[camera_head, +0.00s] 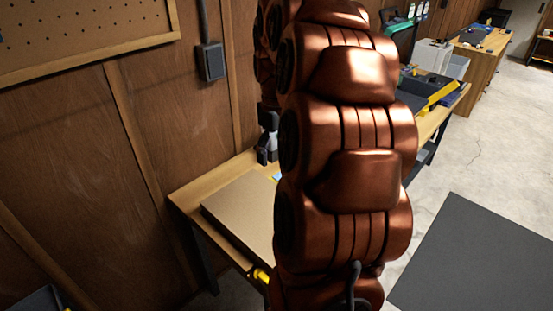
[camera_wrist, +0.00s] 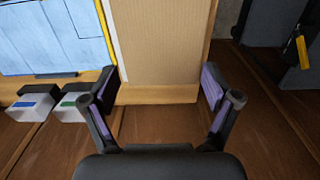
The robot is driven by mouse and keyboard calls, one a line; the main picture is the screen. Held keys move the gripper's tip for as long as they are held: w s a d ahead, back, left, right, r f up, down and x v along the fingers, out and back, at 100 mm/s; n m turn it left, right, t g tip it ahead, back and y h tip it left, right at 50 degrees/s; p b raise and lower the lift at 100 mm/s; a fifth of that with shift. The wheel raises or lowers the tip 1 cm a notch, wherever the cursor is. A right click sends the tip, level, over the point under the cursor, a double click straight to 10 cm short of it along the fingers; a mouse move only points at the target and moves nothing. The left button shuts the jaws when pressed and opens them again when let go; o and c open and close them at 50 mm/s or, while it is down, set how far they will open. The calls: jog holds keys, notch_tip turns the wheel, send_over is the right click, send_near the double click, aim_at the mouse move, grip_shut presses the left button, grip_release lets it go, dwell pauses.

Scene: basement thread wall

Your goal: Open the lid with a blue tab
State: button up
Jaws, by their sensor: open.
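In the wrist view, a small pale grey box or lid with a blue tab (camera_wrist: 38,99) is at the left, beside a similar one with a green tab (camera_wrist: 72,99). Both look shut, though their lower edges are hard to make out. My gripper (camera_wrist: 161,88) is open and empty. Its fingers are to the right of both tabs, with the tan board (camera_wrist: 163,42) between and beyond them. In the head view my gripper (camera_head: 267,145) shows only partly, near the wall; my arm hides much of the bench, and I cannot make out the blue tab there.
The tan board (camera_head: 243,215) lies on a wooden bench (camera_head: 184,200) against a wood-panelled wall (camera_head: 170,120). A dark object with a yellow part (camera_wrist: 302,50) is at the right.

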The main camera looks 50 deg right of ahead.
notch_tip(320, 180, up, 9)
dwell(0.5)
jog(key=shift+r, duration=0.1)
